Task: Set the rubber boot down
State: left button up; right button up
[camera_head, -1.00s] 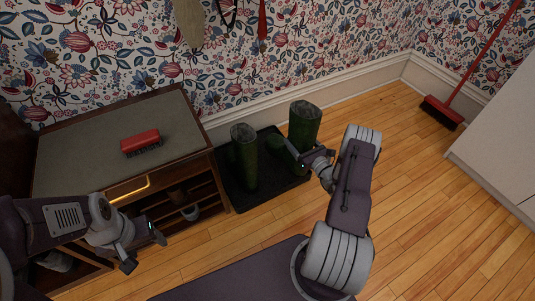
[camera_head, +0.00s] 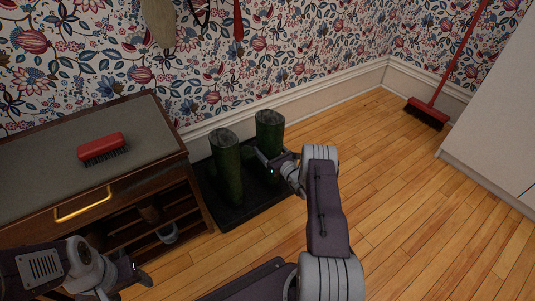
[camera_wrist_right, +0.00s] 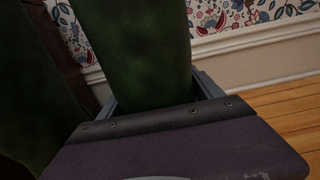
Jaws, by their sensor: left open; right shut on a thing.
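Two dark green rubber boots stand upright side by side over a black tray (camera_head: 239,216) on the floor. My right gripper (camera_head: 268,165) is shut on the shaft of the right-hand boot (camera_head: 269,131). That boot also fills the middle of the right wrist view (camera_wrist_right: 143,50), between the jaws. Its foot is partly hidden by my gripper, so I cannot tell whether its sole touches the tray. The other boot (camera_head: 227,166) stands on the tray to its left. My left gripper (camera_head: 125,284) is open and empty, low in front of the cabinet.
A wooden cabinet (camera_head: 150,160) stands left of the tray, with a red brush (camera_head: 101,147) on its top. A red broom (camera_head: 428,110) leans at the far right near a white cupboard (camera_head: 495,130). The wood floor right of the tray is clear.

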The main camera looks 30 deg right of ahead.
aim_at(274, 153)
jog(key=o, duration=2.1)
jog(key=shift+f, duration=0.1)
jog(key=s+p, duration=0.3)
jog(key=s+r+p, duration=0.1)
jog(key=shift+s+d+p, duration=0.25)
jog(key=shift+s+p, duration=0.05)
jog(key=shift+p, duration=0.05)
jog(key=s+p, duration=0.3)
jog(key=s, duration=0.4)
jog(key=shift+s+d+f+p, duration=0.2)
jog(key=shift+f+p, duration=0.1)
jog(key=shift+f, duration=0.15)
